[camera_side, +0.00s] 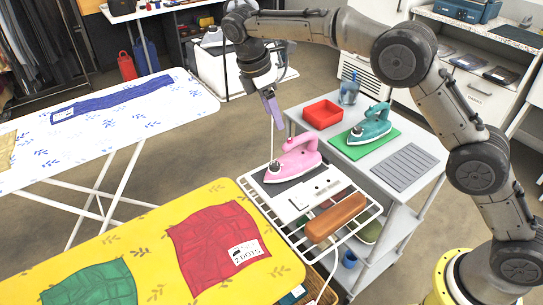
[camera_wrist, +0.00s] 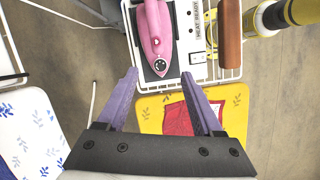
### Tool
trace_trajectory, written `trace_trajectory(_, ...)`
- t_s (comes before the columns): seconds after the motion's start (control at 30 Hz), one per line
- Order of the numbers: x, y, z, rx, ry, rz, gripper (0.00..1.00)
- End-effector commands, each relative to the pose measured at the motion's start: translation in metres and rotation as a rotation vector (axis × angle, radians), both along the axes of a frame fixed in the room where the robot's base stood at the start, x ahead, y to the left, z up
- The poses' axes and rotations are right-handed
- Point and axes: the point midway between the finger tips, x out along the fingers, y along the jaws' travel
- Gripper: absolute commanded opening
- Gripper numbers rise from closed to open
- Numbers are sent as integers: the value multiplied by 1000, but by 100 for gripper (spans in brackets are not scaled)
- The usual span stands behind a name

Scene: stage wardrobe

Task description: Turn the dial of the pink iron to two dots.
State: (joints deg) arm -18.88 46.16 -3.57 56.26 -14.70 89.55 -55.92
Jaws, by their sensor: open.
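The pink iron (camera_side: 295,160) rests on a dark pad on the white wire rack at the end of the yellow ironing board. In the wrist view the pink iron (camera_wrist: 152,30) is at top centre. Its round black dial (camera_wrist: 160,64) with light marks faces the camera; the setting is too small to read. My gripper (camera_wrist: 160,78) is open and empty, with its purple fingers apart. In the side view my gripper (camera_side: 272,108) hangs above and a little left of the iron, clear of it.
A brown wooden block (camera_side: 335,217) lies on the rack beside a white switch panel (camera_side: 316,190). A grey cart (camera_side: 350,150) behind holds a teal iron (camera_side: 371,127) and a red tray (camera_side: 323,114). The yellow board (camera_side: 150,245) carries red cloth (camera_side: 205,240) labelled "2 dots" and green cloth (camera_side: 95,285).

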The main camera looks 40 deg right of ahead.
Motion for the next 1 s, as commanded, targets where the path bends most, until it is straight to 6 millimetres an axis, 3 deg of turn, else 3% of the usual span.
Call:
trace_trajectory(0.2,4,47,-17,-94,27,162,68)
trace_trajectory(0.3,1,57,-26,-99,36,181,68)
trace_trajectory(0.57,-1,46,-52,-97,39,181,68)
trace_trajectory(1.0,-3,14,-129,-96,38,178,68)
